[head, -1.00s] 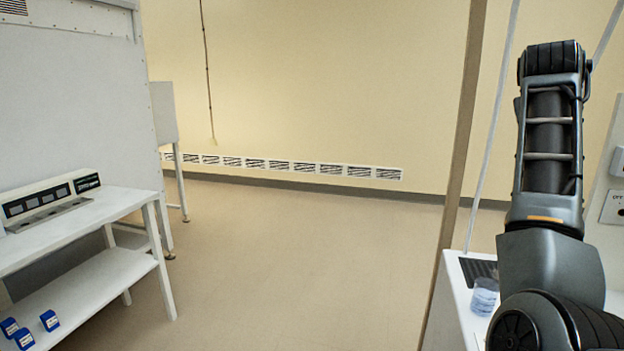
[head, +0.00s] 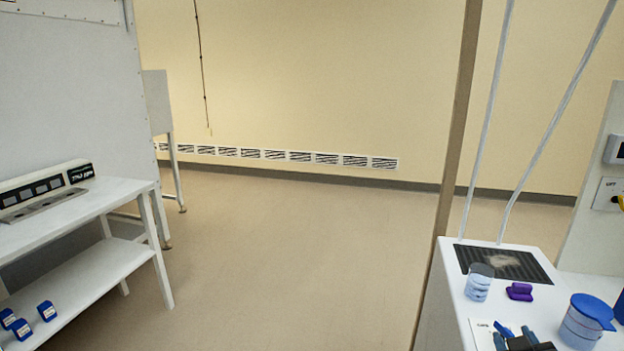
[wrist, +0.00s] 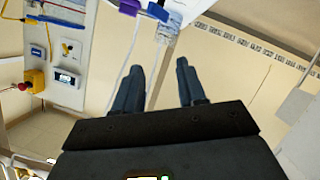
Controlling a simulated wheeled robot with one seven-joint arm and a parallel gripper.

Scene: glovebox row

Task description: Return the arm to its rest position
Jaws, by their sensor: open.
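My gripper (wrist: 160,66) is open in the wrist view, with its two dark blue-grey fingers apart and nothing between them. In the head view my gripper (head: 515,333) shows at the bottom edge, low over the front of the white bench (head: 455,300) on the right. The rest of the arm is out of the head view.
On the bench are a clear cup (head: 479,284), a purple piece (head: 519,292), a blue-lidded tub (head: 587,318) and a dark mat (head: 505,263). A brown post (head: 459,130) stands beside it. A white shelf unit (head: 110,205) is at left. The middle floor is clear.

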